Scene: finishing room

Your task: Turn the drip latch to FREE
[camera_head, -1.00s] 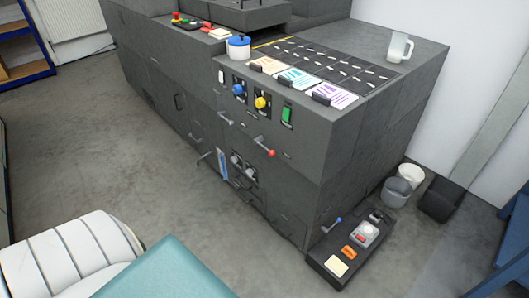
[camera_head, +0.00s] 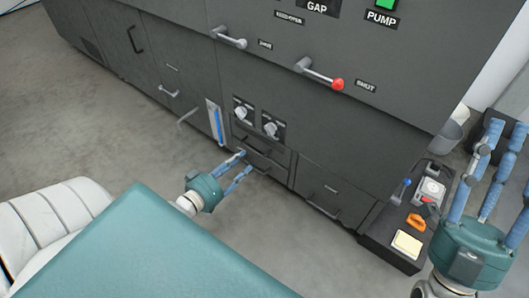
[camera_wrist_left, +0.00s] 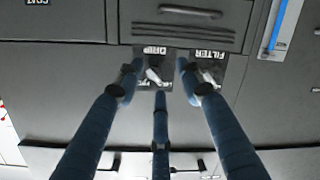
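The drip latch (camera_head: 270,130) is a small pale knob on a black plate, low on the dark cabinet front. It is the right one of two in the head view. In the upside-down left wrist view the drip latch (camera_wrist_left: 153,74) sits under the DRIP label, beside the filter latch (camera_wrist_left: 206,86). The small position words are partly hidden by fingers, so its setting cannot be read. My left gripper (camera_head: 243,162) is open, its fingers spread and empty, below and in front of the latches, apart from them. My right gripper (camera_head: 497,150) is open and empty at the right.
A blue level gauge (camera_head: 214,122) is left of the latches, and a drawer handle (camera_head: 258,152) sits below them. A red-tipped lever (camera_head: 320,74) and a grey lever (camera_head: 229,38) stick out above. A low black control box (camera_head: 385,250) stands on the floor at right.

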